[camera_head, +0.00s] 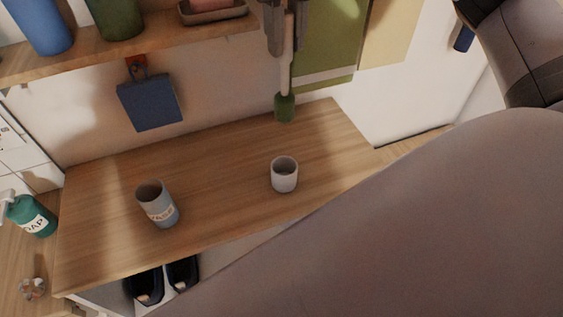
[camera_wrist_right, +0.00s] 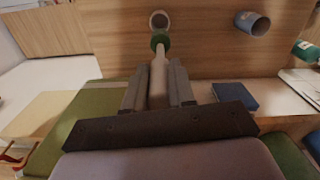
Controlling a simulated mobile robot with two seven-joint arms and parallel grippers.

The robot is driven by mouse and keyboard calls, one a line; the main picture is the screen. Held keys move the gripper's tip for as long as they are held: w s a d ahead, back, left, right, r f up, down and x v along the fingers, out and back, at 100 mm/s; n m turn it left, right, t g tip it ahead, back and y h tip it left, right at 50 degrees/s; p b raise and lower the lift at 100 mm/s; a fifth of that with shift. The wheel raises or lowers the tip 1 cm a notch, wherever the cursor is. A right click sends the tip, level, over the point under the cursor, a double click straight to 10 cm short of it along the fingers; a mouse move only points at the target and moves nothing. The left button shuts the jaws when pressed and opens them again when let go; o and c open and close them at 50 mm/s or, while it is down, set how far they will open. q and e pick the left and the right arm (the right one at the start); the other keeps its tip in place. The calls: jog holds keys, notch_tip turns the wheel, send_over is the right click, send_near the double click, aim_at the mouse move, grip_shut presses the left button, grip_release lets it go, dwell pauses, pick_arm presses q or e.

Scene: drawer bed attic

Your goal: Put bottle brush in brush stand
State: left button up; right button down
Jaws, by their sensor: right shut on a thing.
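The bottle brush (camera_head: 285,105) has a green head and a pale handle, and it hangs head down in the upper middle of the head view. My right gripper (camera_head: 277,35) is shut on its handle. In the right wrist view the brush handle (camera_wrist_right: 158,80) lies between the fingers of the gripper (camera_wrist_right: 158,92), with the green head pointing away. A small white cup (camera_head: 284,178), likely the brush stand, stands upright on the wooden surface, below the brush in the picture. It also shows in the wrist view (camera_wrist_right: 159,20), just beyond the brush head. The brush is apart from it. My left gripper is not in view.
A grey labelled cup (camera_head: 157,205) stands left of the white cup on the wooden top (camera_head: 220,190). A blue board (camera_head: 150,101) hangs on the wall below a shelf (camera_head: 130,55). A green soap bottle (camera_head: 32,216) is at far left. The wood around the white cup is clear.

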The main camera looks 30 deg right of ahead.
aim_at(285, 95)
jog(key=shift+w+d+r, duration=0.2)
jog(key=shift+r, duration=0.15)
notch_tip(285, 95, down, 14)
jog(key=b, duration=0.3)
jog(key=shift+r, duration=0.1)
notch_tip(285, 95, down, 6)
jog(key=shift+f, duration=0.2)
jog(key=c, duration=0.9)
grip_release()
jog(key=shift+c, duration=0.2)
jog(key=shift+r, duration=0.15)
